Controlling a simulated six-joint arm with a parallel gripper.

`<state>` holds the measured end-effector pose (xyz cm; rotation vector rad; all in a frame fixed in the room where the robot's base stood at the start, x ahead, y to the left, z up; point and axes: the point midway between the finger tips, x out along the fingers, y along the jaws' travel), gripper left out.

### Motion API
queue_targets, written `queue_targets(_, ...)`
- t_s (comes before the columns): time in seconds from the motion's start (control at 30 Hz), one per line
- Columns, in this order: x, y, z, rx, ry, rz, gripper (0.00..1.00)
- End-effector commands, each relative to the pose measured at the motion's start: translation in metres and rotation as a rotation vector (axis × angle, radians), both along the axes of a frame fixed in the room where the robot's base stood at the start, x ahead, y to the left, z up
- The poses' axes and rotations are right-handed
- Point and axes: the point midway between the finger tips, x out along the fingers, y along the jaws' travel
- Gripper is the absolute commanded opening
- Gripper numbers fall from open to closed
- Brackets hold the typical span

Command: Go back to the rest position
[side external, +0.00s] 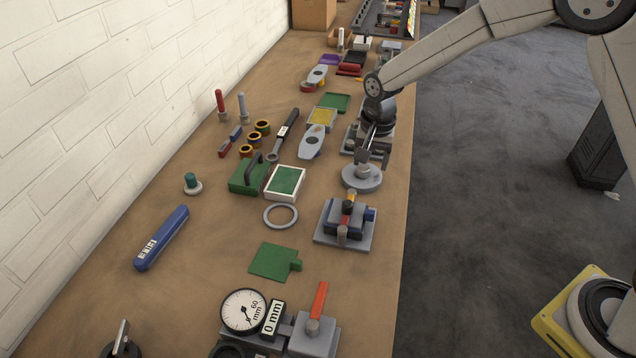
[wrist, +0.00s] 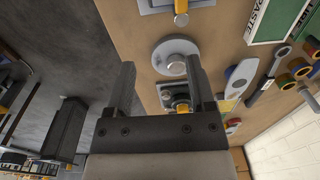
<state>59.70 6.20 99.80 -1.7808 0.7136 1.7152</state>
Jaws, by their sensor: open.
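My gripper (side external: 374,153) is open, pointing down near the right edge of the bench. It is just above or behind a round grey disc (side external: 361,179) with a knob on top; I cannot tell the exact gap. In the wrist view the two fingers of my gripper (wrist: 160,72) stand wide apart with nothing held. The round grey disc (wrist: 166,48) shows beyond the fingertips. Several dark rings with orange (side external: 254,138) are grouped left of the gripper. A larger grey ring (side external: 281,216) lies flat on the bench.
A fixture with a blue block (side external: 358,214) stands in front of the disc. A green box with a handle (side external: 245,177), a white-and-green box (side external: 285,182) and a dial gauge (side external: 243,310) crowd the bench (side external: 205,265). Open floor (side external: 490,160) lies to the right.

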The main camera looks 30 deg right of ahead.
Motion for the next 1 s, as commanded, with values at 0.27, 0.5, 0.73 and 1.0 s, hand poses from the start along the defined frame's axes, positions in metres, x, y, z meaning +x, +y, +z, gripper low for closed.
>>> queue_targets(0.27,-0.055,-0.025,0.023,-0.013,-0.061,0.236,0.7)
queue_targets(0.5,-0.11,-0.042,0.035,-0.04,-0.114,0.447,0.7)
queue_targets(0.73,-0.165,-0.055,0.038,-0.078,-0.157,0.642,0.7)
queue_targets(1.0,-0.202,-0.061,0.036,-0.109,-0.182,0.774,0.7)
